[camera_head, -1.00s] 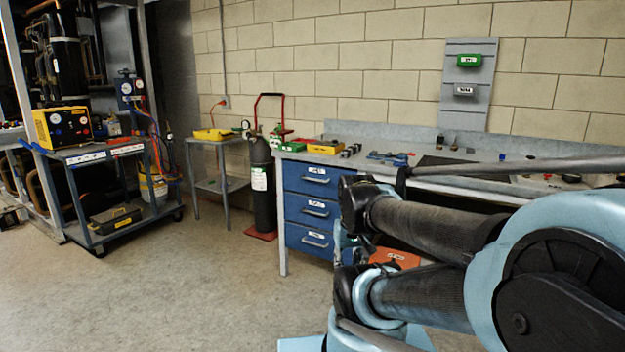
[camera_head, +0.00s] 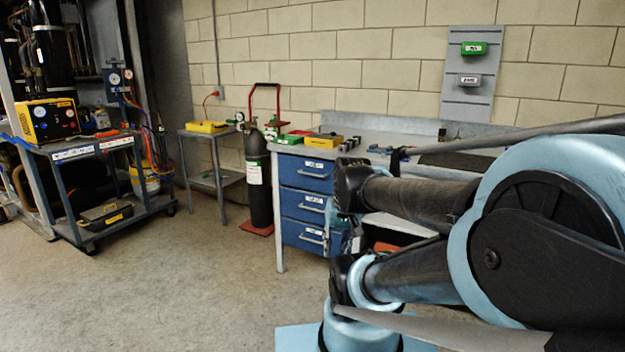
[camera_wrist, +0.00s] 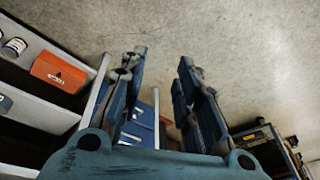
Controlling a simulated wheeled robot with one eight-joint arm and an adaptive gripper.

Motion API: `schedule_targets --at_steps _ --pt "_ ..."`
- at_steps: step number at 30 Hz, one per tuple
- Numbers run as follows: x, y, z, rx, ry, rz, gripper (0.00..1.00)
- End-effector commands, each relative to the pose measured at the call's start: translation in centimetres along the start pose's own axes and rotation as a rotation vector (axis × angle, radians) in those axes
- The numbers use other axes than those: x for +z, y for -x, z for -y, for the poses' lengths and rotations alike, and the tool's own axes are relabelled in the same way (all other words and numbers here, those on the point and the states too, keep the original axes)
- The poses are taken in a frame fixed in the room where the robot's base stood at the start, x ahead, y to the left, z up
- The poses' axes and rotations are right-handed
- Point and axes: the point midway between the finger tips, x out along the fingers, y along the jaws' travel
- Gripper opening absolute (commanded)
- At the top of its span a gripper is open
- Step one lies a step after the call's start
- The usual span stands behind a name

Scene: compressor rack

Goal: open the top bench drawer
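The top bench drawer (camera_head: 304,172) is the upper of three blue drawer fronts at the left end of the workbench (camera_head: 395,145). It has a silver bar handle and a white label, and looks shut. The middle drawer (camera_head: 300,206) and bottom drawer (camera_head: 301,236) below look shut too. In the wrist view my gripper (camera_wrist: 162,58) has its two fingers spread apart with nothing between them. Blue drawer fronts (camera_wrist: 145,118) show small behind and beside the left finger, apart from the gripper. In the head view my arm hides the drawers' right edge and most of the gripper.
A black gas cylinder (camera_head: 258,180) on a red hand truck stands just left of the drawers. A small side table (camera_head: 211,180) and a tool cart (camera_head: 95,185) are further left. The floor (camera_head: 190,285) before the drawers is clear. An orange box (camera_wrist: 60,72) shows in the wrist view.

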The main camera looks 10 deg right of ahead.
Motion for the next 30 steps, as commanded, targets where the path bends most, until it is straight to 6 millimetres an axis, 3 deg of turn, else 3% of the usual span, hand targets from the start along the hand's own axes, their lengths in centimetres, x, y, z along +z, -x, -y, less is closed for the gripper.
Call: schedule_targets --at_steps 15,30 --pt "-15.9 -0.4 4.7 -0.269 -0.274 -0.234 0.3" --pt "-30.6 -2.6 5.5 -0.527 -0.588 -0.433 0.3"
